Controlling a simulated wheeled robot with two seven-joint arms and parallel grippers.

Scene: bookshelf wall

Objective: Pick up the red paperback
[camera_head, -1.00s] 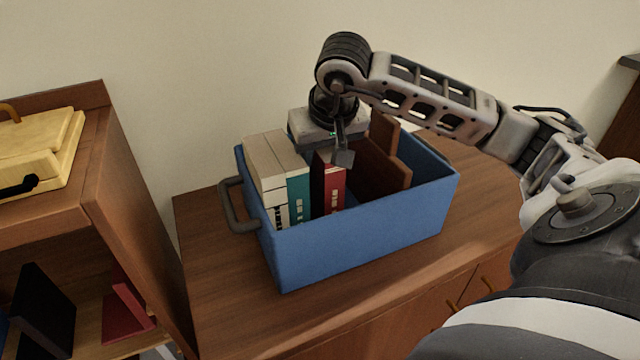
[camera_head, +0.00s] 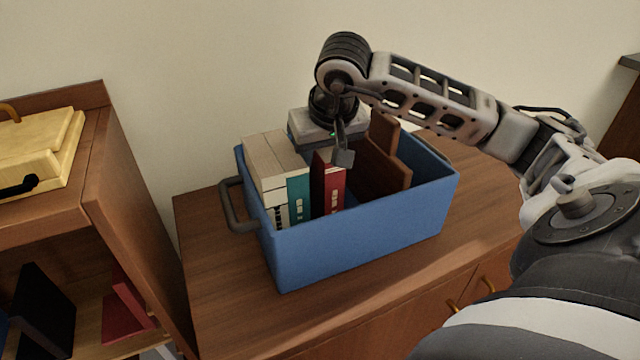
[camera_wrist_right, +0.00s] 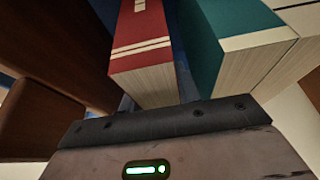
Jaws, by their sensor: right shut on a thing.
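The red paperback (camera_head: 333,187) stands upright in the blue bin (camera_head: 365,237), its red spine with pale bands facing me. It also shows in the right wrist view (camera_wrist_right: 141,45), straight ahead of the gripper body. My right gripper (camera_head: 337,158) reaches down into the bin from above and is shut on the top of the red paperback. One fingertip shows against the book's right side; the other is hidden. The book is still down among the others in the bin. My left gripper is not in view.
A teal book (camera_head: 299,194) and pale books stand just left of the red one. A brown wooden bookend-like piece (camera_head: 388,165) stands to its right. The bin sits on a wooden cabinet (camera_head: 215,270). A shelf (camera_head: 135,200) with other books rises at left.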

